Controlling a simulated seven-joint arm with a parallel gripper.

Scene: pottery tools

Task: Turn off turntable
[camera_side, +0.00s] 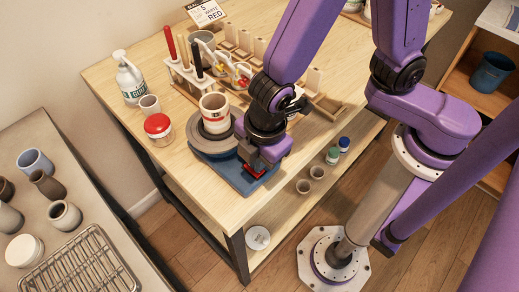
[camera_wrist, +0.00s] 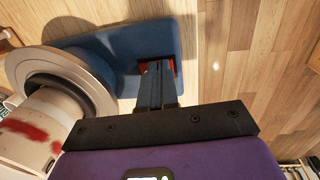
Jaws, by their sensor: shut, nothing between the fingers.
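The turntable has a grey round wheel (camera_side: 206,137) on a blue base (camera_side: 240,181) near the table's front edge. A white cup with red marks (camera_side: 214,112) stands on the wheel. In the wrist view the cup (camera_wrist: 32,128) and the wheel (camera_wrist: 92,85) are at the left, and the blue base (camera_wrist: 110,47) is at the top. My gripper (camera_side: 254,168) is shut and empty, pointing down over the base's right part. A red switch (camera_wrist: 143,68) shows around the fingertips (camera_wrist: 155,68), which mostly cover it. I cannot tell whether they touch it or its position.
A red-lidded jar (camera_side: 158,128), a small cup (camera_side: 149,105) and a white bottle (camera_side: 129,80) stand left of the turntable. A tool rack (camera_side: 186,74) and wooden holders (camera_side: 238,45) stand behind. The table's front edge is close to the base.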

